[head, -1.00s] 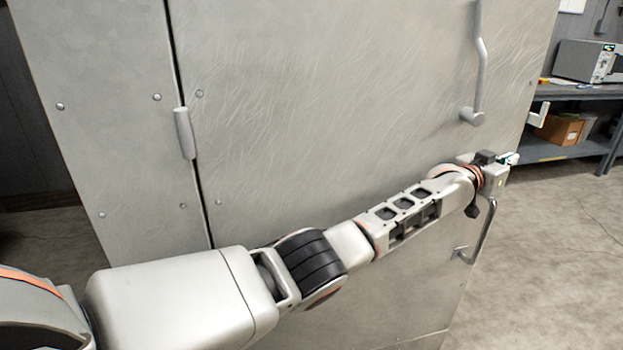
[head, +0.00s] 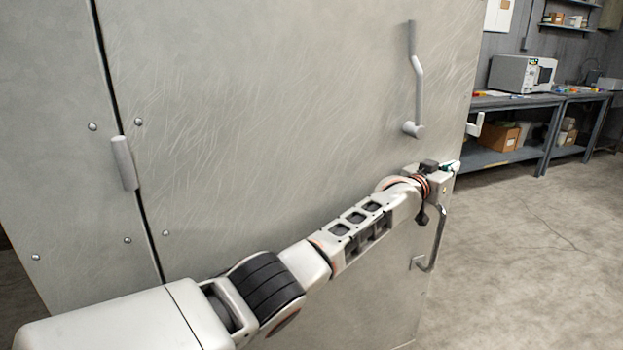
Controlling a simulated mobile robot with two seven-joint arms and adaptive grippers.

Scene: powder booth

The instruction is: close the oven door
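The oven door (head: 270,120) is a large brushed-metal panel filling the left and middle of the head view. A hinge (head: 124,163) sits on the seam at its left. A cranked lever handle (head: 415,85) is near its right edge, with a curved pull handle (head: 437,240) lower down. My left arm reaches across the door's face. My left gripper (head: 451,167) is at the right edge, just above the pull handle. Its fingers are mostly hidden, so I cannot tell their opening or whether they touch the door. My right gripper is not in view.
The concrete floor (head: 530,260) on the right is clear.

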